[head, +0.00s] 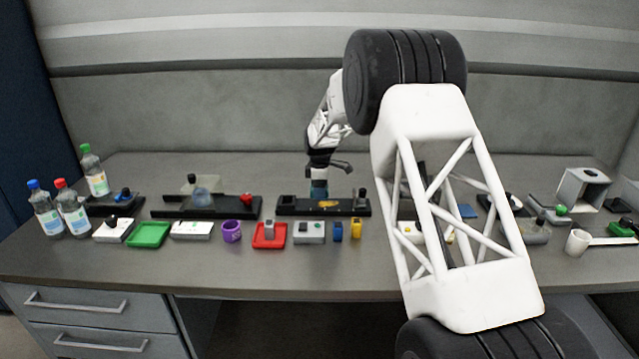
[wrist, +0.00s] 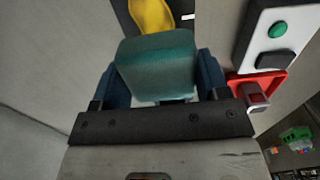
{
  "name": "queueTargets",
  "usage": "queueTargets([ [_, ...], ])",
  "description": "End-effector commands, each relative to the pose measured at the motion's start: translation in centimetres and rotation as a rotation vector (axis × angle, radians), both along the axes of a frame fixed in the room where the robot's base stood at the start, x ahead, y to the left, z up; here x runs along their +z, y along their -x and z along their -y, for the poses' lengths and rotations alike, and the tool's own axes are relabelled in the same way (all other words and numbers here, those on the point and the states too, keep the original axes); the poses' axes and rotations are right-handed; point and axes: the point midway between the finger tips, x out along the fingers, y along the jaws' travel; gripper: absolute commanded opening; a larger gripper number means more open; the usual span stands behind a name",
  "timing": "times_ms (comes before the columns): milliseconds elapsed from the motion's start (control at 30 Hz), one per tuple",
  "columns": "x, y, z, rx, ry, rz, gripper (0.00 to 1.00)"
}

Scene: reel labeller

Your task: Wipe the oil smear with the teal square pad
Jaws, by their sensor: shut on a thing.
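My gripper (wrist: 158,82) is shut on the teal square pad (wrist: 158,58), which sits between its two blue fingers. In the head view my gripper (head: 319,174) is above the dark base, and the teal pad (head: 319,187) shows small below it. The oil smear (wrist: 152,14) is a yellow patch at the top of the wrist view, just beyond the pad and partly cut off by the frame. In the head view the smear (head: 327,204) lies on the long black base (head: 344,209), a little right of the pad. I cannot tell whether the pad touches the base.
A dark post (head: 361,199) stands at the base's right end. In front are a red tray (head: 260,244), a grey button box (head: 309,236) and a purple cup (head: 231,232). Several bottles (head: 75,210) stand at the far left. My large white arm link covers part of the bench's right half.

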Motion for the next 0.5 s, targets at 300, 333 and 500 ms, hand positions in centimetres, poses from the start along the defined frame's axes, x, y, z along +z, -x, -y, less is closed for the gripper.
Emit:
queueTargets([
  [300, -2.9, 0.0, 0.0, 0.0, 0.0, -0.001, 0.5],
  [333, -3.5, 0.1, 0.0, 0.0, 0.0, -0.002, 0.5],
  [500, -4.1, 0.0, 1.5, -0.002, 0.0, 0.0, 0.43],
])
